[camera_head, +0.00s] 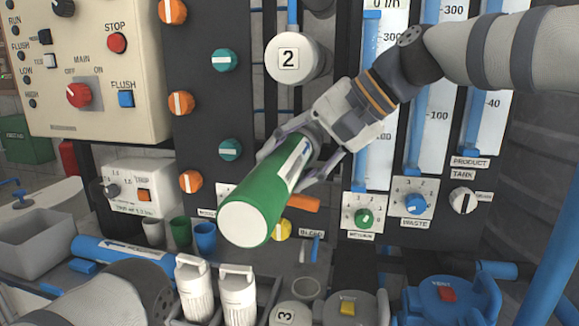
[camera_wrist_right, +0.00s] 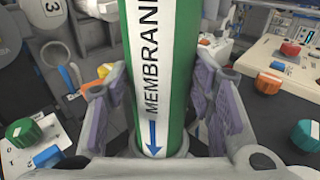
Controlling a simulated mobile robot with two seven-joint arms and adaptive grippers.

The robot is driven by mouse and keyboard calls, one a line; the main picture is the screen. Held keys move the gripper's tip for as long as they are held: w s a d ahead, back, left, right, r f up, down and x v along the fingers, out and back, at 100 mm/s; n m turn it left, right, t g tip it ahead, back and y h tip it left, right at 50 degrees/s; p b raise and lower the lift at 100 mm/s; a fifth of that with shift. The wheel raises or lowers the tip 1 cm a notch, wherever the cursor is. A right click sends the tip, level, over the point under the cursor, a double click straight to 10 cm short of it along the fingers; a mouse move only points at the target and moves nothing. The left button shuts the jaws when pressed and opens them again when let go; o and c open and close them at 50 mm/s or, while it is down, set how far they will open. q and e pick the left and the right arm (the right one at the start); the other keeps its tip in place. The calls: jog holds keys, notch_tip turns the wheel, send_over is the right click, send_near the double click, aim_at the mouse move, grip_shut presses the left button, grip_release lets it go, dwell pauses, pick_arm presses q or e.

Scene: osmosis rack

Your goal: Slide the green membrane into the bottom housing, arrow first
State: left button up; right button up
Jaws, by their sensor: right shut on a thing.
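The green membrane (camera_head: 262,200) is a green cylinder with a white lettered band, held tilted before the rack. Its white round end (camera_head: 245,224) faces down-left towards the head camera. My right gripper (camera_head: 288,162) is shut around its other end. In the right wrist view the membrane (camera_wrist_right: 180,60) stands between the purple pads of the gripper (camera_wrist_right: 155,112), and its blue arrow points towards my palm. A white round cap marked 2 (camera_head: 292,58) closes a housing above. A cap marked 3 (camera_head: 293,314) lies at the bottom edge. I cannot make out the bottom housing's opening. My left gripper is out of view.
A blue cylinder with an arrow label (camera_head: 125,250) lies at the left. Two white bottles (camera_head: 237,290) stand at the front. Orange and teal knobs (camera_head: 182,103) line the dark panel. Flow columns with blue pipes (camera_head: 364,100) stand right. Small cups (camera_head: 205,238) stand behind.

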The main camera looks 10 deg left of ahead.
aim_at(299, 149)
jog(key=shift+w+b, duration=0.4)
jog(key=shift+w, duration=1.55)
jog(key=shift+d+r, duration=0.15)
jog(key=shift+r, duration=0.15)
